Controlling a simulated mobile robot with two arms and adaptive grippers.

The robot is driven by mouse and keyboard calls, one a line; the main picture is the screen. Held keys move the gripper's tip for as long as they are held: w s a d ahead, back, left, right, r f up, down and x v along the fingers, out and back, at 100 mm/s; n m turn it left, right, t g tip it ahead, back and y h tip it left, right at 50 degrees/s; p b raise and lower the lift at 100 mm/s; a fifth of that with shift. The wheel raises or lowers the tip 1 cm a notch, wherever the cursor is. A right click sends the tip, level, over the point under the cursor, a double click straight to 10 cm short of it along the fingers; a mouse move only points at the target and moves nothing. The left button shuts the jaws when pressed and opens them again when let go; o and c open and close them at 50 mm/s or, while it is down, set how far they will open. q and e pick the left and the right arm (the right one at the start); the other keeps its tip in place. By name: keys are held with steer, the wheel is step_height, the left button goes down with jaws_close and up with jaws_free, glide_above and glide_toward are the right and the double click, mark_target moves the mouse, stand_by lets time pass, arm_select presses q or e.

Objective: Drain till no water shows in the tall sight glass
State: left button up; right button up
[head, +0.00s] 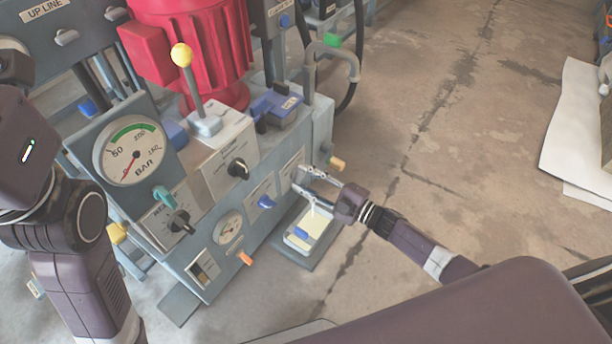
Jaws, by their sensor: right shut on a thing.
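My right gripper (318,187) reaches in from the right to the lower right front of the grey press unit (205,190). It is shut on a small part there, which its fingers mostly hide; I cannot tell which part. A small window (203,268), possibly a sight glass, is low on the unit's front left. I cannot make out a tall sight glass or a water level. My left arm shows at the left, but its gripper does not.
A BAR gauge (129,152) and a yellow-topped lever (182,56) stand above. The concrete floor at right is mostly clear.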

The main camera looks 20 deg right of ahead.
steer(key=shift+m, duration=1.1)
steer(key=shift+f, duration=0.1)
steer(key=o, duration=1.2)
steer(key=shift+c, duration=0.2)
steer(key=v, duration=1.2)
